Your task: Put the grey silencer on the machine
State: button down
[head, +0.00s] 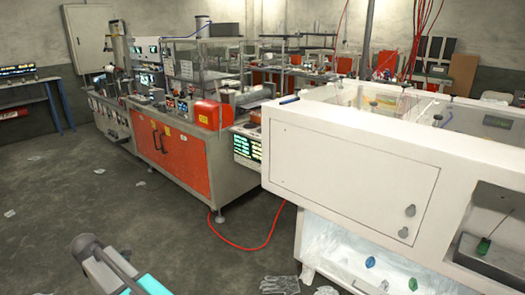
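I cannot make out a grey silencer for certain in the head view. A large white machine (345,165) with a closed front panel fills the right side. A long grey machine with orange doors (172,150) stands left of it, further back. Which of the two the task means, I cannot tell. A grey and cyan part at the bottom left edge appears to be my own arm. My gripper's fingers are not in view.
Open concrete floor (85,205) lies in front and to the left, with scraps of clear film. A red hose (245,246) curves over the floor between the machines. A crumpled clear glove (280,285) lies near the white machine. A blue-legged table (35,85) stands far left.

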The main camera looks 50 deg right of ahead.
aim_at(393, 127)
jog(key=z, duration=0.7)
jog(key=i, duration=0.85)
jog(key=z, duration=0.6)
